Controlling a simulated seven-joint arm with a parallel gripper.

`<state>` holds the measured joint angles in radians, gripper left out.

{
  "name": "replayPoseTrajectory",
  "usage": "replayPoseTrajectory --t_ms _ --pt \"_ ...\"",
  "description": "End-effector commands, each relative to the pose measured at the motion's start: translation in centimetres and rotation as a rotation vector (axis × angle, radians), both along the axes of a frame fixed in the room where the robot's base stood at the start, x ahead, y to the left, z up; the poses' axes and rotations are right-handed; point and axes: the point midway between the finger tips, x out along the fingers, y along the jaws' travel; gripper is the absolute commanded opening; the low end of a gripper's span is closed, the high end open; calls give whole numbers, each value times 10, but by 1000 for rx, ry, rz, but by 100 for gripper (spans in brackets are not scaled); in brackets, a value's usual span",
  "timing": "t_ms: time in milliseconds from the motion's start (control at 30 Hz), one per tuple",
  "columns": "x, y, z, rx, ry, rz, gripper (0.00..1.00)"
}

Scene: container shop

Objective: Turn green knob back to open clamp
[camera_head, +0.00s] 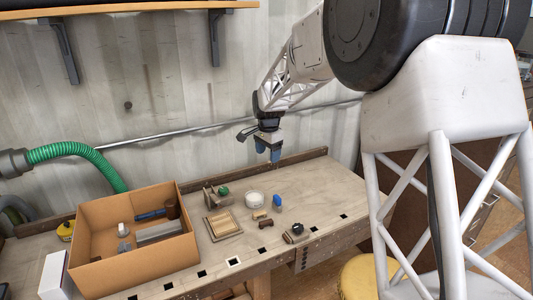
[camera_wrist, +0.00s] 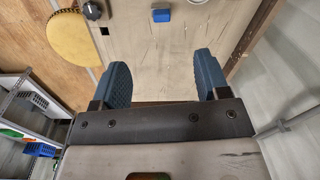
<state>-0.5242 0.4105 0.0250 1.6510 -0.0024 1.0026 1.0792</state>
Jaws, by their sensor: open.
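The green knob (camera_head: 223,190) sits on a small wooden clamp (camera_head: 211,197) on the workbench, left of centre in the head view. I cannot tell from this distance how far the clamp is open. My gripper (camera_head: 268,152) hangs above the back of the bench, to the right of the clamp and apart from it. In the wrist view my gripper (camera_wrist: 162,85) has its two blue fingers spread wide with nothing between them. The green knob and its clamp are not in the wrist view.
Near the clamp on the bench (camera_head: 330,197) are a white round dish (camera_head: 254,199), a blue block (camera_head: 277,201), a wooden frame (camera_head: 222,224) and a black knob (camera_head: 298,228). A cardboard box (camera_head: 150,267) with tools stands left. The bench's right end is clear.

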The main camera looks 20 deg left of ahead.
Motion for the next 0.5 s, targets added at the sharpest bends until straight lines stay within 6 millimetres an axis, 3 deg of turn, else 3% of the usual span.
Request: replayPoseTrajectory --t_ms 267,500 --pt "1 2 -1 2 3 -1 69" --pt "10 21 -16 19 42 -7 69"
